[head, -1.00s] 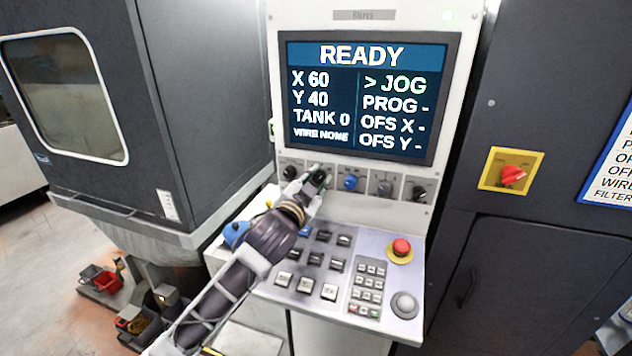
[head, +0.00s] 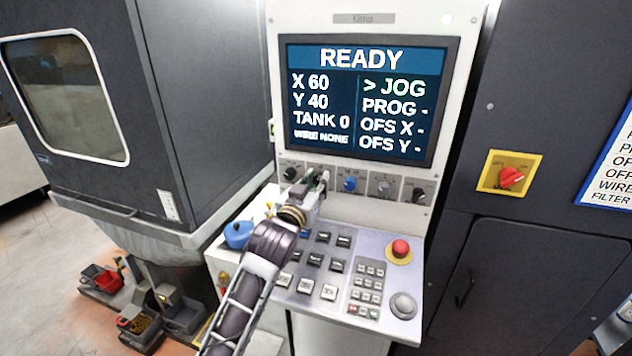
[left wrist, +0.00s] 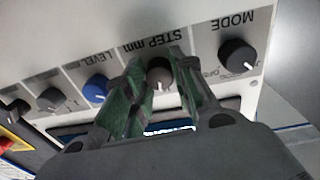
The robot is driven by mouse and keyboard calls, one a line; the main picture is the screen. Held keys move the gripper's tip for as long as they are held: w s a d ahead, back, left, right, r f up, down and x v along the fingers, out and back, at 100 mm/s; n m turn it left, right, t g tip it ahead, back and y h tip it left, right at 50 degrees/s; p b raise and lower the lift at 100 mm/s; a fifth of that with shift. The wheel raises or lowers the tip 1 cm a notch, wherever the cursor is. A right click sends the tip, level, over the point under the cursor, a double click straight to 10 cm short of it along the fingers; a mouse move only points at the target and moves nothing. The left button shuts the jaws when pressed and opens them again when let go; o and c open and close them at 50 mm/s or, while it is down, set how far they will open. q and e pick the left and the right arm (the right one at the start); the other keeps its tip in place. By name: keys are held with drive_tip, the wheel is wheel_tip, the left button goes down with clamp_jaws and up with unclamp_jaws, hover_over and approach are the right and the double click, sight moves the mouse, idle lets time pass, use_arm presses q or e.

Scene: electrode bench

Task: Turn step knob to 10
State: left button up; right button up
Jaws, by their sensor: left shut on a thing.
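The step knob (left wrist: 160,72) is a dark grey round knob under the label "STEP mm" in the left wrist view, where the panel shows upside down. My left gripper (left wrist: 157,62) has one greenish finger on each side of it and is shut on it. A pale pointer mark shows on the knob, but its scale numbers are too small to read. In the head view, my left gripper (head: 316,180) is at the knob row and mostly hides the step knob. My right gripper is not in view.
The black mode knob (left wrist: 238,56) and the blue level knob (left wrist: 96,88) flank the step knob closely. The screen (head: 365,100) above reads READY and JOG.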

use_arm(q)
drive_tip(key=shift+n+p, duration=0.3)
drive_tip(key=shift+n, duration=0.6)
drive_tip(key=o, duration=1.1)
drive_tip(key=shift+c, duration=0.2)
drive_tip(key=shift+s, duration=0.1)
drive_tip(key=v, duration=1.1)
drive_tip(key=shift+s, duration=0.35)
drive_tip(key=shift+a, duration=0.15)
